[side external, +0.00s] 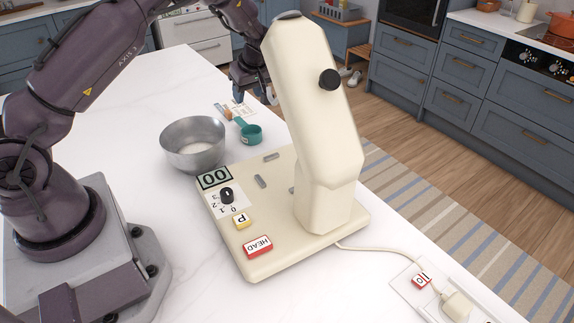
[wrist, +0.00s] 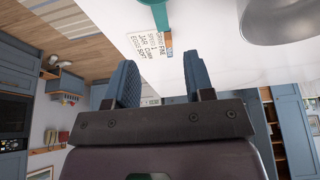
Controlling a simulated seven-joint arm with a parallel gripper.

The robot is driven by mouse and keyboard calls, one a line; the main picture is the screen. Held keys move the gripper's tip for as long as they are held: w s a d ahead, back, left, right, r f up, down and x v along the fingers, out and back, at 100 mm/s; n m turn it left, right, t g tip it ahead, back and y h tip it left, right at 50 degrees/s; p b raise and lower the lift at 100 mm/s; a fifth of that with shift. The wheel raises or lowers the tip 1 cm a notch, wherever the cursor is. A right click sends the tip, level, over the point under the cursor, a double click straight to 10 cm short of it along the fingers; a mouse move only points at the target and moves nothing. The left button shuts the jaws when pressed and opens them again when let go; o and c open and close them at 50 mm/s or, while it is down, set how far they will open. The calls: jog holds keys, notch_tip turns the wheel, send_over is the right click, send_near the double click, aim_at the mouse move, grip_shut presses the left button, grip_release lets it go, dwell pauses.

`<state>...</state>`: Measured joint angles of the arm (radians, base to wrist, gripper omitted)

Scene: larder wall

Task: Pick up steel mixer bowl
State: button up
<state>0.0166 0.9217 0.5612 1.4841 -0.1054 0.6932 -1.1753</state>
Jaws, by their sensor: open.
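The steel mixer bowl (side external: 193,144) stands upright on the white worktop, left of the cream stand mixer (side external: 315,110). Something pale shows inside it. In the wrist view part of the bowl (wrist: 275,22) shows at the top right corner. My gripper (side external: 254,95) is above the worktop behind the bowl, partly hidden by the mixer head. In the wrist view my gripper (wrist: 163,82) has its two blue fingers apart with nothing between them. It is clear of the bowl.
A teal measuring cup (side external: 249,133) lies behind the bowl, beside a printed card (side external: 236,108). The card also shows in the wrist view (wrist: 158,43). The mixer base has a dial and buttons, and its cord runs to a socket plate (side external: 425,285). The worktop left of the bowl is clear.

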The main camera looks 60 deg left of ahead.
dwell(0.6)
jog(key=s+a+r+n+h, duration=0.2)
jog(key=s+a+r+n, duration=0.3)
jog(key=s+a, duration=0.65)
jog(key=m+t+h, duration=0.1)
jog(key=m+h, duration=0.3)
jog(key=m, duration=0.3)
send_near(163, 142)
jog(key=f, duration=0.6)
jog(key=shift+w+d+f, duration=0.15)
jog(key=shift+w+d, duration=0.05)
jog(key=shift+d, duration=0.05)
jog(key=f, duration=0.3)
jog(key=d+f, duration=0.1)
jog(key=f, duration=0.1)
jog(key=shift+w, duration=0.4)
